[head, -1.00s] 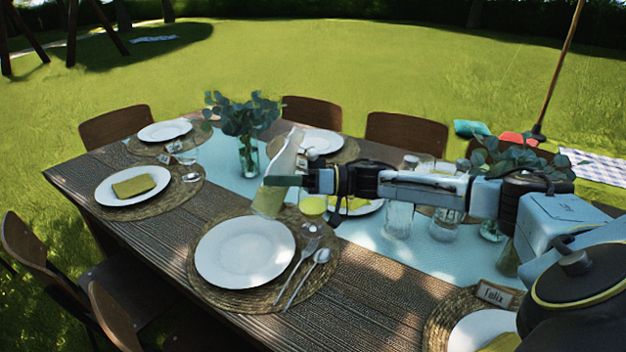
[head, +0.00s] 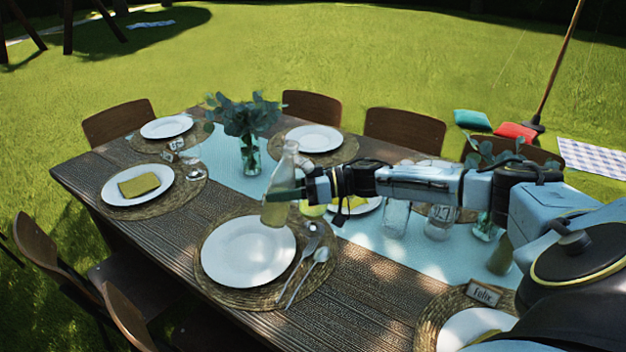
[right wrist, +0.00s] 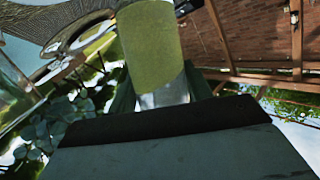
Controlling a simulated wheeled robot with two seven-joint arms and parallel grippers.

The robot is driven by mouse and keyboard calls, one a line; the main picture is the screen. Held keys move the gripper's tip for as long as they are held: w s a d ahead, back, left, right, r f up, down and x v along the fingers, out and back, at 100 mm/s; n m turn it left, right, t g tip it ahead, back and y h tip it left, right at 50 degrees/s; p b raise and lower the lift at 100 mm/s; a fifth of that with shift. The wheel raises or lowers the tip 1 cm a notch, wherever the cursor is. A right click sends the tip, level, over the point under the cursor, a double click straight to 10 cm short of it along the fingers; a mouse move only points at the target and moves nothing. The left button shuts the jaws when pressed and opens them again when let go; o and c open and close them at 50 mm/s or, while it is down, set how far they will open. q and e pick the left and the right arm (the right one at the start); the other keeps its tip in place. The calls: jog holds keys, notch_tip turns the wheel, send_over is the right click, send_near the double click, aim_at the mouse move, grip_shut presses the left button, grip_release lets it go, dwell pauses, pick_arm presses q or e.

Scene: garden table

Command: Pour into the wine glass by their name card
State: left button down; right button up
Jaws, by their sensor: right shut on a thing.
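My right gripper (head: 290,192) is shut on a clear bottle (head: 289,160) with yellow-green liquid low in it. The bottle is nearly upright, its neck leaning slightly right, above the far edge of the near plate. In the right wrist view the bottle (right wrist: 152,42) stands between the fingers. A glass with yellow content (head: 313,209) is partly hidden behind my gripper. A clear wine glass (head: 191,160) stands by the far-left setting, near a small card (head: 170,156) too small to read. A name card reading "Felix" (head: 484,294) stands at the near right. My left gripper is not in view.
The near plate (head: 248,250) lies on a woven mat with a fork and spoon to its right. A vase of eucalyptus (head: 248,150) stands on the blue runner (head: 222,165). Clear glassware (head: 396,217) stands beneath my right arm. Chairs surround the table.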

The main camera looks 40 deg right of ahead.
jog(key=f+n+h+p, duration=0.1)
jog(key=h+p, duration=0.1)
jog(key=p, duration=0.3)
jog(key=shift+n+g, duration=0.3)
jog(key=shift+n, duration=0.1)
jog(key=shift+d+f+n+h+p, duration=0.1)
jog(key=shift+f+n+h+p, duration=0.2)
jog(key=shift+f+p, duration=0.3)
jog(key=shift+w+f+h+p, duration=0.1)
jog(key=shift+f+h+p, duration=0.3)
jog(key=shift+f+p, duration=0.15)
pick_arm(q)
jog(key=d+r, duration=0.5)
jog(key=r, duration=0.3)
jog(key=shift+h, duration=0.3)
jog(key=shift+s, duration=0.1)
